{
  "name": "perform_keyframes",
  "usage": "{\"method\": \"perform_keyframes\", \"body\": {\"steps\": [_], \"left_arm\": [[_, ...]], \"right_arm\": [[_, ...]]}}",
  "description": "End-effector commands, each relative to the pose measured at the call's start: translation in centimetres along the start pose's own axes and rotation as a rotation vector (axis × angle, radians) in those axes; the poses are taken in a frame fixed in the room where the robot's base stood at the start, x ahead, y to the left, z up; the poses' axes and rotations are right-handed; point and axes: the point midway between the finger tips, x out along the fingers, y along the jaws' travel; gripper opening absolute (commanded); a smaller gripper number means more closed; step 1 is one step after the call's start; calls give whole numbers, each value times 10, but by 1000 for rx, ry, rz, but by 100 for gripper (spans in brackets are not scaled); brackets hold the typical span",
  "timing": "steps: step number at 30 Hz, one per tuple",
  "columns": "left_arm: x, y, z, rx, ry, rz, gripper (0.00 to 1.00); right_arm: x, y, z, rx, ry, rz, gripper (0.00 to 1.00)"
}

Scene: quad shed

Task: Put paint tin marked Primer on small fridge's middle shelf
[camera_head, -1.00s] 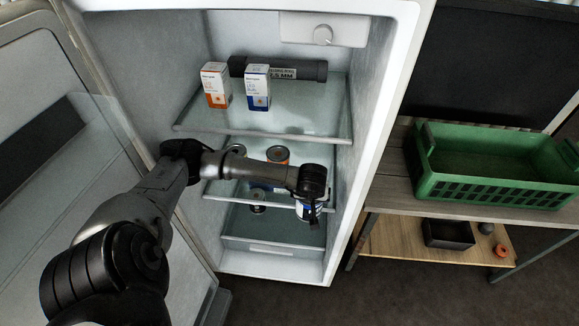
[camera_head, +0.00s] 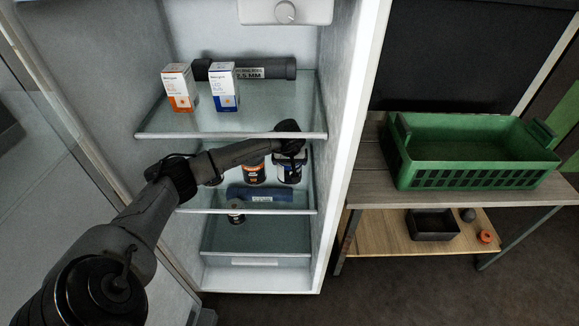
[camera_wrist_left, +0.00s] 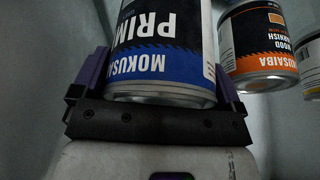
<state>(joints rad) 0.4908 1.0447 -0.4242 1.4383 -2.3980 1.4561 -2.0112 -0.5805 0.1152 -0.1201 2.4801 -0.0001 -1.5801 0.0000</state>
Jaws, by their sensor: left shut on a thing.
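The paint tin marked Primer (camera_wrist_left: 165,45) has a blue, black and white label and shows "PRIM" upside down in the left wrist view. My left gripper (camera_head: 290,155) is shut on it, with a finger on either side. In the head view the Primer tin (camera_head: 289,172) is inside the small fridge (camera_head: 345,130), at the right of the middle shelf (camera_head: 225,211). I cannot tell whether its base touches the shelf. An orange-labelled wood varnish tin (camera_head: 254,173) stands just left of it; that tin also shows in the left wrist view (camera_wrist_left: 258,50). My right gripper is not in view.
The top shelf (camera_head: 265,125) holds an orange-white box (camera_head: 179,88), a blue-white box (camera_head: 223,87) and a dark tube (camera_head: 268,68). A blue cylinder (camera_head: 265,194) and a small roll (camera_head: 235,211) lie lower. A green crate (camera_head: 470,175) stands on the bench at right.

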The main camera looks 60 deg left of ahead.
Motion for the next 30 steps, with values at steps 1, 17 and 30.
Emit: {"method": "perform_keyframes", "body": {"steps": [1,17,30], "left_arm": [[0,0,-3,-2,2,2,45],[35,0,4,-1,2,2,45],[38,0,6,-1,-1,0,100]], "right_arm": [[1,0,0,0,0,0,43],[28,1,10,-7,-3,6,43],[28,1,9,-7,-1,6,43]]}}
